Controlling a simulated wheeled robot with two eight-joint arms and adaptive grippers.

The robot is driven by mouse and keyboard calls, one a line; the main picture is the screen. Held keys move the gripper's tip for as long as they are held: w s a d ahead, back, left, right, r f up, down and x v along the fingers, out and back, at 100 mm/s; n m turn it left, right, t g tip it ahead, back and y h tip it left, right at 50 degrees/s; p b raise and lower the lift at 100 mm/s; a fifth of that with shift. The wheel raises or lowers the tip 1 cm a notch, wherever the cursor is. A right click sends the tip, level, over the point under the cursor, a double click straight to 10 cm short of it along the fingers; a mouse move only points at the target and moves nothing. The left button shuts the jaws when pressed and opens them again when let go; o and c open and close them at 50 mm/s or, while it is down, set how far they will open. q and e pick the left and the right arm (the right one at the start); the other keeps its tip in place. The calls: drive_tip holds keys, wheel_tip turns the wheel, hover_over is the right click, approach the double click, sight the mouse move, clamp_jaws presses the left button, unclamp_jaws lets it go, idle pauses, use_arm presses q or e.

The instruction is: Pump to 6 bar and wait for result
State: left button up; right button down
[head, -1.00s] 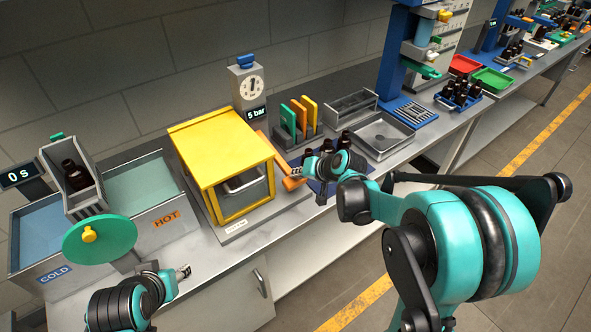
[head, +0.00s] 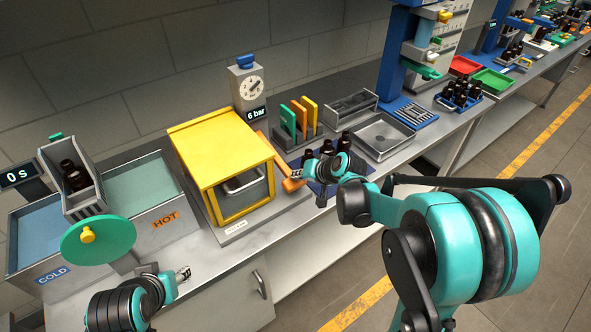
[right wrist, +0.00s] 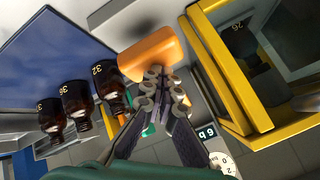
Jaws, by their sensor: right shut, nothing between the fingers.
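The pressure gauge (head: 249,82) stands behind the yellow chamber (head: 223,160), and its display (head: 256,113) reads 6 bar. The orange pump handle (head: 291,184) is at the chamber's right side. My right gripper (head: 298,175) is at the handle. In the right wrist view the fingers (right wrist: 162,82) are shut with nothing between them, and their tips are against or very near the orange handle (right wrist: 150,54).
Dark bottles (right wrist: 77,103) stand on a blue mat (head: 322,187) right of the handle. Cold and hot baths (head: 165,222) with a bottle basket (head: 85,203) are at left. A rack of coloured plates (head: 300,122) and a grey tray (head: 383,138) are behind and right.

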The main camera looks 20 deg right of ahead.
drive_tip(key=shift+r, duration=0.1)
drive_tip(key=shift+r+p, duration=2.4)
drive_tip(key=shift+r, duration=0.65)
wheel_tip(320, 180, up, 5)
drive_tip(key=p, duration=0.3)
drive_tip(key=shift+p, duration=0.4)
drive_tip(key=s+f+n+h+b, duration=0.2)
drive_tip(key=s+f+b, duration=0.2)
drive_tip(key=s, duration=0.8)
drive_tip(key=s+f+n+g+h+b, duration=0.1)
drive_tip(key=s+f+b, duration=0.3)
drive_tip(key=s, duration=0.9)
drive_tip(key=shift+f+n+h+b, duration=0.3)
drive_tip(key=shift+n+h+b, duration=0.15)
drive_tip(key=shift+b, duration=0.65)
